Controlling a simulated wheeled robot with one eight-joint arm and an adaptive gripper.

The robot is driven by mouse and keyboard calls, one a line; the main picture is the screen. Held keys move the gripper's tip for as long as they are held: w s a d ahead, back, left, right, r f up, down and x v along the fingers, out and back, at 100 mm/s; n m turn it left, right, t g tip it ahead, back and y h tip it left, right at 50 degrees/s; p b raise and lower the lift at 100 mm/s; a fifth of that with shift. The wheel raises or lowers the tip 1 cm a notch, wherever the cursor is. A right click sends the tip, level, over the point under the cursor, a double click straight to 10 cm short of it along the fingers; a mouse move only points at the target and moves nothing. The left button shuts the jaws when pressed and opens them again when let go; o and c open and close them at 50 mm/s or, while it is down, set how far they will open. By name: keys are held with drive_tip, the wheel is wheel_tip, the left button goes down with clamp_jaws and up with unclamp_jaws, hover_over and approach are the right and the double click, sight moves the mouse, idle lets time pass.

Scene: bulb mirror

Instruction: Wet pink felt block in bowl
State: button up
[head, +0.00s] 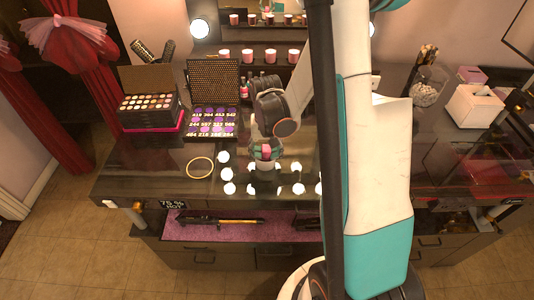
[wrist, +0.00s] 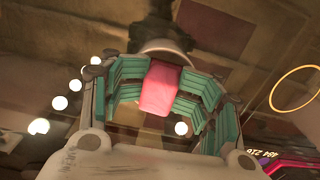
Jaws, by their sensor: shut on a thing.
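The pink felt block (wrist: 159,88) is between the teal fingers of my gripper (wrist: 160,92) in the wrist view. My gripper is shut on it. In the head view my gripper (head: 265,151) is over the glossy dark table, with a bit of pink block (head: 266,153) showing between the fingers. A pale curved rim (wrist: 163,44) shows just beyond the block in the wrist view, partly hidden; it may be the bowl, but I cannot tell for sure. No bowl is clear in the head view, where my arm hides part of the table.
A gold ring (head: 200,167) lies on the table left of my gripper. An open purple palette (head: 212,122) and a stacked makeup case (head: 150,106) stand behind it. A white tissue box (head: 476,106) and a glass jar (head: 427,88) stand at the right. Bulb reflections dot the tabletop.

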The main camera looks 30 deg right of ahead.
sight(266, 149)
drive_tip(key=shift+r+p, duration=1.35)
drive_tip(key=shift+r, duration=0.65)
clamp_jaws()
drive_tip(key=shift+r+p, duration=0.4)
drive_tip(key=shift+r, duration=0.35)
drive_tip(key=shift+r+p, duration=1.2)
drive_tip(key=shift+r, duration=0.85)
drive_tip(key=shift+f, duration=0.15)
